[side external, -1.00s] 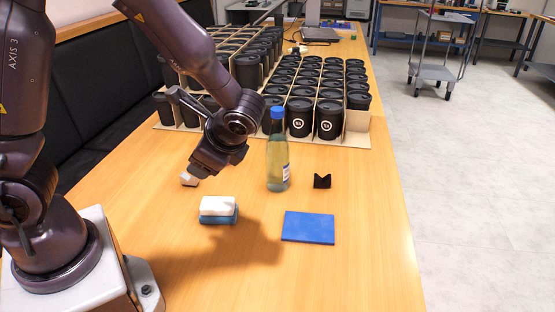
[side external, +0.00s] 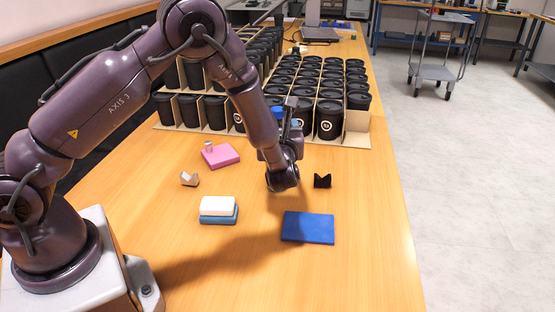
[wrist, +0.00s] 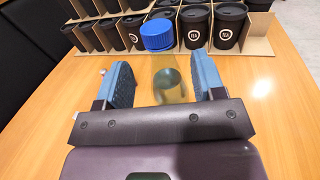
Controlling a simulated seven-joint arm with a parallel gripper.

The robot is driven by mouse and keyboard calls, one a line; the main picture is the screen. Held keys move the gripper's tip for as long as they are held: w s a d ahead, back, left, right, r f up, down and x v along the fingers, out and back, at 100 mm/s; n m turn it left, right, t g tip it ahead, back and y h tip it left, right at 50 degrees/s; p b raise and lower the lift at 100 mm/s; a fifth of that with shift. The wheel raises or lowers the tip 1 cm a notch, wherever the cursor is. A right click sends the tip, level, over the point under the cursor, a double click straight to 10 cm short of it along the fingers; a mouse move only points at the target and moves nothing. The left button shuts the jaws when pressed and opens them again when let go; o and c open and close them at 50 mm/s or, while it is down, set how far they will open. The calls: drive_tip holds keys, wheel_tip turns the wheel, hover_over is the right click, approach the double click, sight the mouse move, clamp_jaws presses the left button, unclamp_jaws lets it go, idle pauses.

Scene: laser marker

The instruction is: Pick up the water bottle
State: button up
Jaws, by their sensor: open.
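The water bottle is clear with a blue cap (wrist: 157,34) and stands upright on the table. In the wrist view its clear body (wrist: 169,78) is between the two blue-padded fingers of my gripper (wrist: 162,72), with a visible gap on each side. My gripper is open around the bottle's sides, with the cap beyond the fingertips. In the side external view my wrist and gripper (side external: 292,135) hide most of the bottle. Only a bit of the blue cap (side external: 277,111) shows there.
Cardboard trays of black lidded cups (side external: 329,118) stand behind the bottle. A black notched block (side external: 322,181) is close to its right. A blue pad (side external: 308,228), white-and-blue blocks (side external: 218,207), a pink block (side external: 221,156) and a light notched block (side external: 189,179) lie around. The front right is clear.

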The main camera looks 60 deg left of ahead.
drive_tip(key=shift+r+x, duration=0.2)
drive_tip(key=shift+x, duration=0.9)
drive_tip(key=shift+r+x, duration=0.15)
drive_tip(key=shift+x, duration=1)
drive_tip(key=shift+r+x, duration=0.2)
drive_tip(key=shift+x, duration=0.9)
clamp_jaws()
drive_tip(key=shift+r, duration=0.1)
